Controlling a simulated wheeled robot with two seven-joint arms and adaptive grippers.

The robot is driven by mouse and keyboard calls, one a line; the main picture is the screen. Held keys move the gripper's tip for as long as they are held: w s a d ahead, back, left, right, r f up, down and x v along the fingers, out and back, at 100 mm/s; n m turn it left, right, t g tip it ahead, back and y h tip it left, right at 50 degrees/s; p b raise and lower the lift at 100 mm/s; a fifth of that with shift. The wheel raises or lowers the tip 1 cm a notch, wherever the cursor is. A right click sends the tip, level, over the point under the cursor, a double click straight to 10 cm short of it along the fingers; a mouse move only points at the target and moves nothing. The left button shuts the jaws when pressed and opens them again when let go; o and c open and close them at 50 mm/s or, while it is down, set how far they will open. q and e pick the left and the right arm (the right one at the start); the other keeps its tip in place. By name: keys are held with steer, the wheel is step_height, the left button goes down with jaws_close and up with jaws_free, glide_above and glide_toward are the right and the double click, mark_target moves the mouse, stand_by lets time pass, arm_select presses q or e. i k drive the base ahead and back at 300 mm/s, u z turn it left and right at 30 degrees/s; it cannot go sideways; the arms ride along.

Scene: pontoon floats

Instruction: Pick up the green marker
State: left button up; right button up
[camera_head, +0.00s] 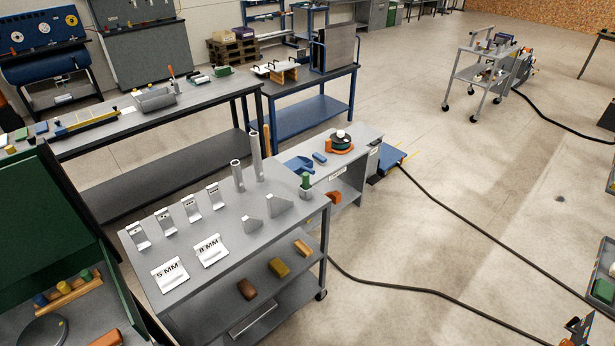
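Two green pieces could be the green marker; I cannot tell which it is. One is a small green-topped piece (86,275) at the right end of a wooden holder (66,297) at lower left, beside a yellow one (66,286) and a blue one (40,300). The other is an upright green cylinder (306,180) at the right edge of the grey cart top (222,272). A dark part at the bottom right edge seems to be my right gripper (577,328), cut off and far from both; its opening is unclear. My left gripper is not in view.
The cart top carries two upright metal tubes (245,165), several brackets and white labelled plates (170,275). Coloured blocks (278,267) lie on its lower shelf. A green panel (40,215) stands behind the wooden holder.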

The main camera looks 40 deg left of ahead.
mark_target(306, 175)
steer(key=u, duration=0.4)
steer(key=i, duration=0.7)
steer(key=u, duration=0.65)
